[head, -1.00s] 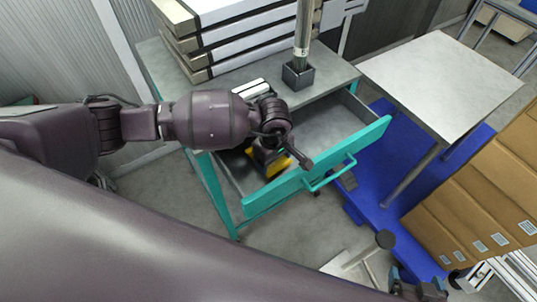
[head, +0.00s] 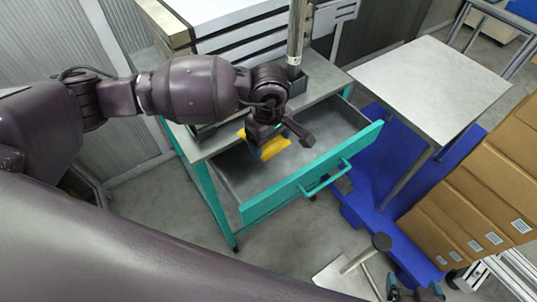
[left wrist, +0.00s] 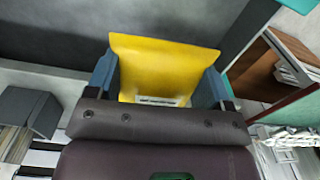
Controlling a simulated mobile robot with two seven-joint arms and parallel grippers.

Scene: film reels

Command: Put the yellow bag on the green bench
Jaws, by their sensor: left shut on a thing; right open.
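My left gripper (head: 268,148) is shut on the yellow bag (head: 272,143). The bag shows partly below the gripper, over the open drawer; the arm hides part of it. In the left wrist view the yellow bag (left wrist: 165,68) stands between two blue-grey fingers, one at each side. The green bench (head: 318,88) has a grey top and a teal frame. Its drawer (head: 315,172) is pulled out, with a teal front and handle. My right gripper (head: 415,290) is open at the bottom right, partly cut off by the frame edge.
White panels or boxes (head: 240,30) are stacked on the back of the bench. A dark pot with a metal post (head: 296,50) stands there too. A grey table (head: 430,85) is at right, over a blue platform (head: 365,205). Cardboard boxes (head: 480,190) stand at far right.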

